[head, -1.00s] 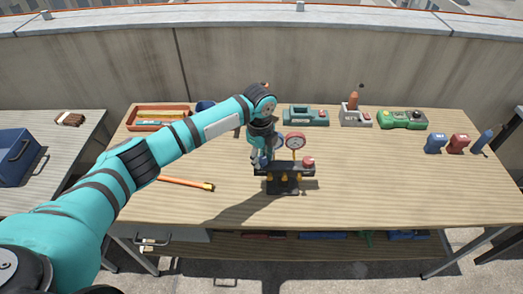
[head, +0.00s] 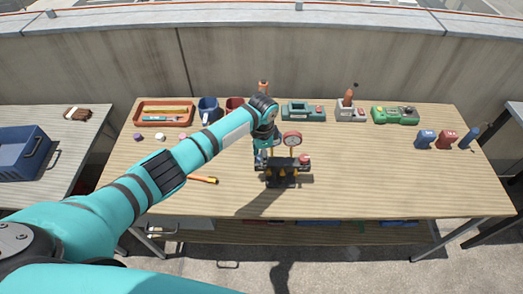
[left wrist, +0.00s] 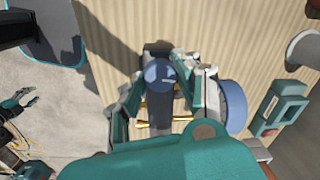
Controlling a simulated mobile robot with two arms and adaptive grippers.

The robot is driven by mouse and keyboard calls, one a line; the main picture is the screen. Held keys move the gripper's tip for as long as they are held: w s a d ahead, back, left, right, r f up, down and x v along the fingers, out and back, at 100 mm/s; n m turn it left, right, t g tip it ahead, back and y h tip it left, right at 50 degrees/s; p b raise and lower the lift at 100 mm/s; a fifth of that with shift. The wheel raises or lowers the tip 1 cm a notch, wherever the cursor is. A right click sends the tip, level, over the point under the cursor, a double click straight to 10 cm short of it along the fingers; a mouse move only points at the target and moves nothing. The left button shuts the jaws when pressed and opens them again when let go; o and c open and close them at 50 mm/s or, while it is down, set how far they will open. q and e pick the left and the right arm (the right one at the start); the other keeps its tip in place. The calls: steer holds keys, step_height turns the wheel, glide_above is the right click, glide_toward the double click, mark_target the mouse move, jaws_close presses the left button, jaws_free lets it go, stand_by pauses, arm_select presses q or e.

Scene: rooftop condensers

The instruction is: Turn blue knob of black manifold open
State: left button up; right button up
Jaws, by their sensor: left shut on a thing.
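The black manifold (head: 284,177) stands on the wooden table, with yellow parts below its bar and a red-rimmed gauge (head: 292,139) above. A red knob (head: 304,158) sits at its right end. My left gripper (head: 261,159) is at its left end, where it mostly hides the blue knob. In the left wrist view the blue knob (left wrist: 159,74) shows between the fingers of my left gripper (left wrist: 160,85), which is shut on it. A jaw-like shape at that view's left edge may be my right gripper (left wrist: 15,106); its state is unclear.
An orange tray (head: 137,121), cups, a green device (head: 395,115) and other boxes line the table's back. Blue and red items stand at the right. A screwdriver (head: 203,180) lies left of the manifold. The table right of the manifold is clear.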

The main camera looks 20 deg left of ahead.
arm_select(q)
steer(key=shift+r+n+p, duration=0.1)
steer(key=shift+n+p, duration=0.4)
steer(key=shift+n, duration=0.5)
steer(key=o, duration=1.1)
steer(key=shift+o, duration=0.2)
step_height(320, 180, up, 12)
steer(key=shift+s+d, duration=0.15)
steer(key=shift+d, duration=0.05)
